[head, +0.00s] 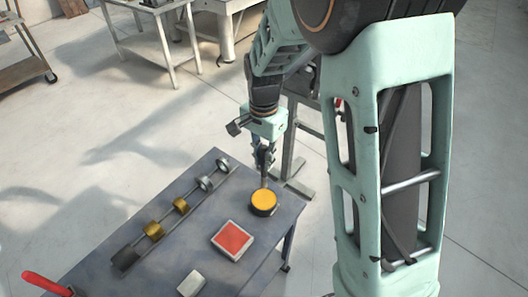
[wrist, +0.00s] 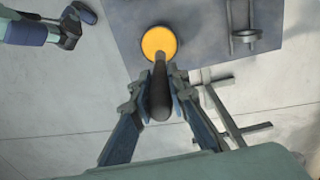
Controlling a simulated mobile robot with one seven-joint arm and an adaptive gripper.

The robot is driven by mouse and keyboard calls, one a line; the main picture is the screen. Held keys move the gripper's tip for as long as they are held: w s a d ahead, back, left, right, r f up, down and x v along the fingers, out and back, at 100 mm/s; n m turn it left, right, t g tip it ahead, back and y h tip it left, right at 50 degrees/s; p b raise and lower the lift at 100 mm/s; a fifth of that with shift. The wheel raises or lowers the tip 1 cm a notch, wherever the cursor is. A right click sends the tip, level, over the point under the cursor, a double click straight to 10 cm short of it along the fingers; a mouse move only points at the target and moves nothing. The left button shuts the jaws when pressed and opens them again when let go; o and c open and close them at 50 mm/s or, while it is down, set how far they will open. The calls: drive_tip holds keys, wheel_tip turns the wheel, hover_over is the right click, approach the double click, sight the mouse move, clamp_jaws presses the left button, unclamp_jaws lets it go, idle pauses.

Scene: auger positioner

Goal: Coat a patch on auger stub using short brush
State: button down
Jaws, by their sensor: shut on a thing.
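My gripper (head: 264,160) is shut on the short brush (wrist: 160,95), gripping its dark handle. The brush points away from my gripper, its tip at the near edge of a round dark pot with a yellow-orange top (head: 263,200). In the wrist view the pot (wrist: 159,42) lies straight ahead of the brush. I cannot tell whether the bristles touch the yellow surface. A rail with several grey and brass-coloured round pieces (head: 180,206) lies along the bench's left side. I cannot tell which thing is the auger stub.
The grey-blue bench (head: 195,248) also carries a tray with a red pad (head: 233,239), a small pale block (head: 192,283) and a red-handled thing (head: 47,284). A grey metal stand (head: 292,150) is behind the bench. Open floor lies to the left.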

sight(264, 177)
drive_tip(key=shift+s+f+b, duration=0.15)
drive_tip(key=shift+f+b, duration=0.2)
drive_tip(key=shift+f, duration=0.15)
drive_tip(key=shift+f+b, duration=1.85)
drive_tip(key=shift+f, duration=0.65)
drive_tip(key=shift+f+b, duration=0.3)
drive_tip(key=shift+f, duration=0.2)
drive_tip(key=shift+r+p, duration=2.7)
drive_tip(key=shift+r, duration=0.85)
